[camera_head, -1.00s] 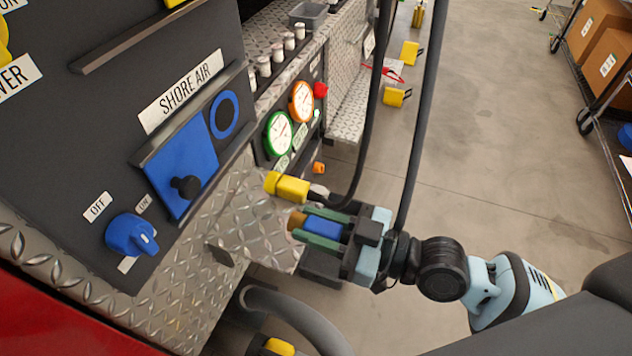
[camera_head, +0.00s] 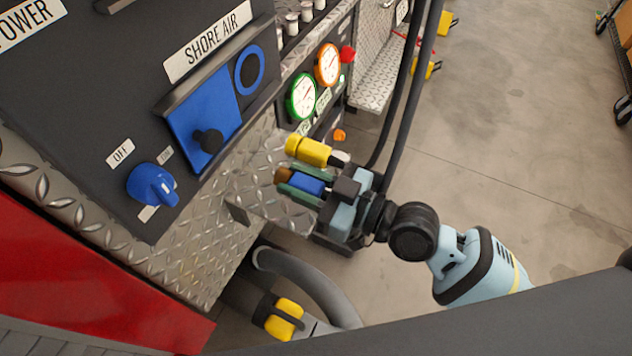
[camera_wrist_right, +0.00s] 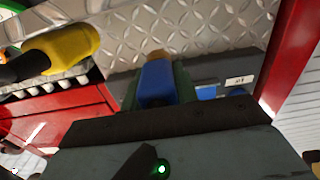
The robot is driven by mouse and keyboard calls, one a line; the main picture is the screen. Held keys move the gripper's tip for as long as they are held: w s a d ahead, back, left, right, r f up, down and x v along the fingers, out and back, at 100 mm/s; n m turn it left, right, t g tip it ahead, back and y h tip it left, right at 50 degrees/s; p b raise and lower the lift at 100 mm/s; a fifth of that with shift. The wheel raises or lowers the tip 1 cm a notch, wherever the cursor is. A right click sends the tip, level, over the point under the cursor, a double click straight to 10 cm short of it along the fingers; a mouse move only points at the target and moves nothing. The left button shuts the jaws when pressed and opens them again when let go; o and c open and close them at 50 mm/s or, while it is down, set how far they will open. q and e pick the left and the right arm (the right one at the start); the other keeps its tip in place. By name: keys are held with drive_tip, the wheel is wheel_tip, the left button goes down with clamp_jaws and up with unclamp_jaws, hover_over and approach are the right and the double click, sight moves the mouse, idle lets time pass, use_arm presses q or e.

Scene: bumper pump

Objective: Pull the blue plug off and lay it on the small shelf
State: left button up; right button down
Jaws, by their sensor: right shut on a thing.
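My right gripper (camera_head: 299,187) is shut on the blue plug (camera_head: 308,183). The plug lies lengthwise between the green fingers, with its brass tip pointing left. It also shows in the right wrist view (camera_wrist_right: 157,82), with the brass end at the far side. The small diamond-plate shelf (camera_head: 258,203) juts from the truck panel. The plug's tip overlaps the shelf's right part in the head view; whether they touch I cannot tell. The blue ring inlet (camera_head: 250,70) under the SHORE AIR label is empty. My left gripper is not in view.
A yellow plug (camera_head: 313,151) with a black cable is just above my right gripper in the head view. A blue flap (camera_head: 203,123) and a blue knob (camera_head: 152,185) stick out from the panel. Black cables hang behind the gripper. The floor (camera_head: 520,150) at right is open.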

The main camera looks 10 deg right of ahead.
sight(284, 198)
drive_tip(key=w+a, duration=0.1)
drive_tip(key=w+a+f, duration=0.1)
drive_tip(key=shift+a, duration=0.4)
drive_tip(key=shift+w+a+f+b, duration=0.2)
drive_tip(key=shift+a+f+b, duration=0.05)
drive_tip(key=shift+b, duration=0.15)
wheel_tip(284, 198, down, 3)
drive_tip(key=b, duration=0.2)
drive_tip(key=shift+s+r+b, duration=0.1)
drive_tip(key=shift+b, duration=0.25)
drive_tip(key=c, duration=1)
unclamp_jaws()
drive_tip(key=shift+d+f, duration=0.1)
drive_tip(key=shift+f, duration=0.1)
